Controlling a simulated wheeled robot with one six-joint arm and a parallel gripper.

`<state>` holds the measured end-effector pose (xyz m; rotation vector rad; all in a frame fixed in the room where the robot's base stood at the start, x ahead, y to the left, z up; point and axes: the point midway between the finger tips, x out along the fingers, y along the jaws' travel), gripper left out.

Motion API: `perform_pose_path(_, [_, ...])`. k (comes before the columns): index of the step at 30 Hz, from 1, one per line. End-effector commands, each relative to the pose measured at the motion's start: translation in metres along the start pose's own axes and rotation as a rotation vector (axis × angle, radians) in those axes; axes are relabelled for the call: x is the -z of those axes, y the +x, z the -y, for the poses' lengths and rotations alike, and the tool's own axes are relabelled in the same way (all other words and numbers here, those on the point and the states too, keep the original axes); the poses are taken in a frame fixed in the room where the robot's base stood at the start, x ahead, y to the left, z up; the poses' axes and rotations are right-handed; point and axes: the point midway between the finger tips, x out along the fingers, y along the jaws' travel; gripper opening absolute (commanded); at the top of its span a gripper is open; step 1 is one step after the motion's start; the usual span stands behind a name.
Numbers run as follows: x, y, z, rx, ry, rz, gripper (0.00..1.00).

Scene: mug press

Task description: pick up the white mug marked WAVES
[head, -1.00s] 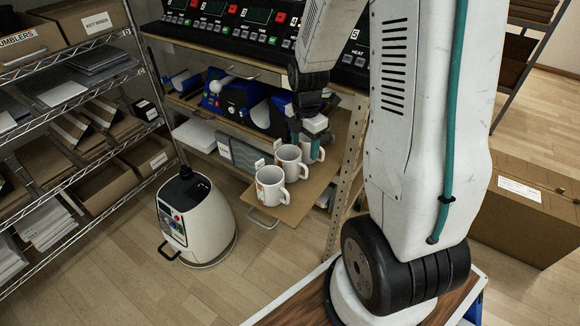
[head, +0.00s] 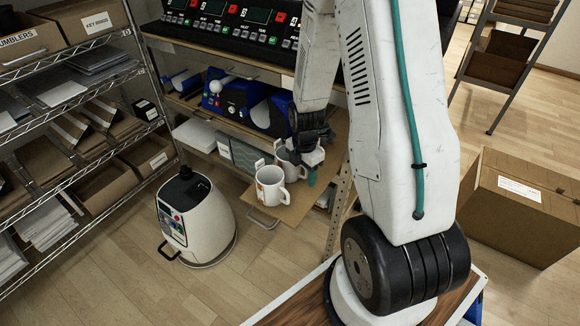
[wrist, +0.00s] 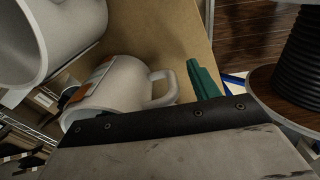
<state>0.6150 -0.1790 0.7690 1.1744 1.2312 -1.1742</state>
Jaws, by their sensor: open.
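White mugs stand on a brown pull-out board (head: 282,212). Another mug (wrist: 60,35) fills the upper left. No WAVES lettering is readable.
A cream canister (head: 195,222) stands on the floor left of the board. A blue press (head: 240,105) sits on the shelf behind. A metal rack (head: 75,125) is at left, and a cardboard box (head: 520,205) is at right.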

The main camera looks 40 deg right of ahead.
Motion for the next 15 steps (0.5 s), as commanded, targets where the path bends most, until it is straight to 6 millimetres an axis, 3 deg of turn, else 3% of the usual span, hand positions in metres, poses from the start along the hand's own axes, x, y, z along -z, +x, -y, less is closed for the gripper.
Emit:
perform_pose_path(4, [0.0001,-0.0003,-0.0001,0.000,0.000,0.000,0.57])
perform_pose_path(9, [0.0001,-0.0004,-0.0001,0.000,0.000,0.000,0.10])
perform_pose_path(10, [0.0000,-0.0005,-0.0001,0.000,0.000,0.000,0.05])
perform_pose_path(15, [-0.0001,-0.0007,-0.0003,-0.001,0.000,0.000,0.05])
